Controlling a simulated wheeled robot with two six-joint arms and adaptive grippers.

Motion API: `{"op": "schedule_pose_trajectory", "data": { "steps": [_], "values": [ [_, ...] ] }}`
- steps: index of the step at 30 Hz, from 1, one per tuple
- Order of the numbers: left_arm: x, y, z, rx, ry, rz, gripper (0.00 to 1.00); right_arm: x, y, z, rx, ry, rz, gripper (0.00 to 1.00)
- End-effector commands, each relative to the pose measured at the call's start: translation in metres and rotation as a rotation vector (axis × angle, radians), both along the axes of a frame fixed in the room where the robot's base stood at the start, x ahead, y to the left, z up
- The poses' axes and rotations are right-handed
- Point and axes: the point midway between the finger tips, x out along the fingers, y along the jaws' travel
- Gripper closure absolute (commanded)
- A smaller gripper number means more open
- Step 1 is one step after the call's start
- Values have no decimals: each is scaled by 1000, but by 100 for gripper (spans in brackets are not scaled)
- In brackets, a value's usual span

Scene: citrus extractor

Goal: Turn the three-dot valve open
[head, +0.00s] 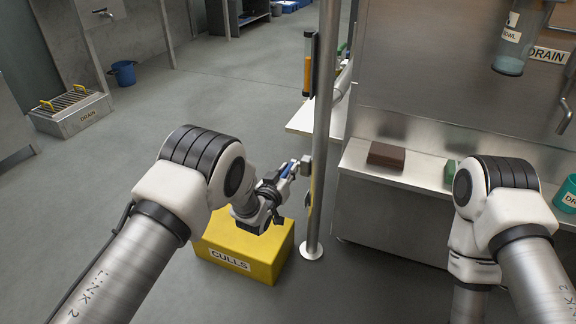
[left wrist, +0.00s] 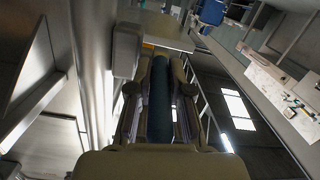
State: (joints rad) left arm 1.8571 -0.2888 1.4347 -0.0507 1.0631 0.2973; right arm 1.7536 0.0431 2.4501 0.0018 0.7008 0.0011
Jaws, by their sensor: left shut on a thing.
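My left gripper (head: 291,170) is beside the metal post, at about the height of a narrow fitting (head: 309,187) on it. It is shut on a dark blue bar, which runs between the two fingers in the left wrist view (left wrist: 162,105). A bit of blue also shows at the fingers in the head view. I cannot make out any dot marks, so I cannot tell whether this bar is the three-dot valve's handle. My right arm shows at the right, but its gripper is not in view.
The metal post (head: 324,120) stands just right of my left gripper, with an orange gauge (head: 308,68) higher up. A yellow CULLS box (head: 245,243) is on the floor below. A steel counter with a brown block (head: 387,155) is at right. The floor at left is open.

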Motion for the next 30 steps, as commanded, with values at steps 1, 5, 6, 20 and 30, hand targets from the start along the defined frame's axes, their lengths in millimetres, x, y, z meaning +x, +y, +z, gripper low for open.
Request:
{"op": "schedule_pose_trajectory", "data": {
  "steps": [1,5,6,20,30],
  "values": [
    [0,0,6,4,13,0,100,0,0,9,0,1,1,60],
    [0,0,1,8,25,0,100,-1,0,7,0,2,2,60],
    [0,0,1,8,24,0,100,-1,0,6,0,2,2,60],
    [0,0,1,8,23,0,56,-1,0,6,0,2,2,60],
    [-47,15,7,10,26,1,56,-1,0,6,0,2,2,60]
  ]
}}
